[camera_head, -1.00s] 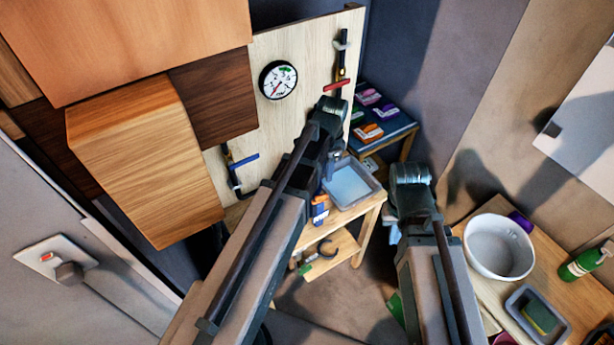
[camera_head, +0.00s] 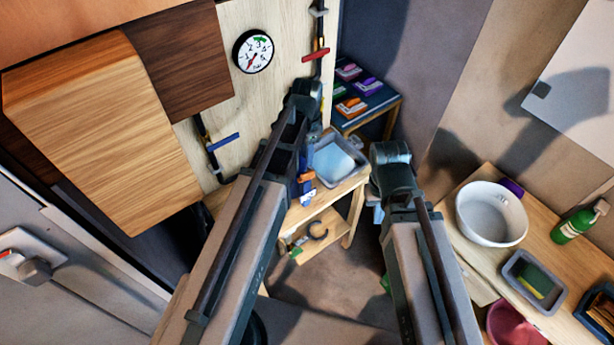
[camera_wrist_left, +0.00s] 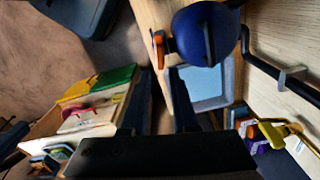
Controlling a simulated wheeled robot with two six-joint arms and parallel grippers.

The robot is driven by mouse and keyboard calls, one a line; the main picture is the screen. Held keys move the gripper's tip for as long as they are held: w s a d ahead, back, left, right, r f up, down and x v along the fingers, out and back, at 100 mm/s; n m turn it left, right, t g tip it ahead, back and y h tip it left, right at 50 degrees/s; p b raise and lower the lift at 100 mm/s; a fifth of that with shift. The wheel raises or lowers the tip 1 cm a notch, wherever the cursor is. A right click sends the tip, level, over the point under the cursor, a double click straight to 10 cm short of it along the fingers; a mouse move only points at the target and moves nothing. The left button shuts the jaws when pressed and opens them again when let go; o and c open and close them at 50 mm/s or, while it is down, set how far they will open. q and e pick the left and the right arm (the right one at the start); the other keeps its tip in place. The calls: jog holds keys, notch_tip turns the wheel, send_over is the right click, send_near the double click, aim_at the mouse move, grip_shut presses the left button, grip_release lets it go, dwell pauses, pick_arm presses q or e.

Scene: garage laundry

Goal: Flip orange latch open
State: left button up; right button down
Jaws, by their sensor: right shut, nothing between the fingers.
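A small orange part, which looks like the latch (camera_wrist_left: 159,48), shows in the left wrist view beside a round dark blue body (camera_wrist_left: 205,34). In the head view, an orange part (camera_head: 305,177) sits on a blue item near the front of the small wooden stand; I cannot tell if it is the same part. My left gripper (camera_wrist_left: 162,82) has two dark fingers spread apart, with the orange part beyond their tips. In the head view my left arm hides much of that area. My right gripper (camera_head: 376,213) is shut and mostly hidden below its wrist, right of the stand.
A grey tray (camera_head: 325,184) stands on the wooden stand. A wooden counter at right carries a white bowl (camera_head: 490,214), a green bottle (camera_head: 577,224) and trays.

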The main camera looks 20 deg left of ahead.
aim_at(307, 173)
pick_arm(q)
notch_tip(307, 173, down, 8)
jog(key=b, duration=0.7)
jog(key=shift+r, duration=0.1)
grip_shut()
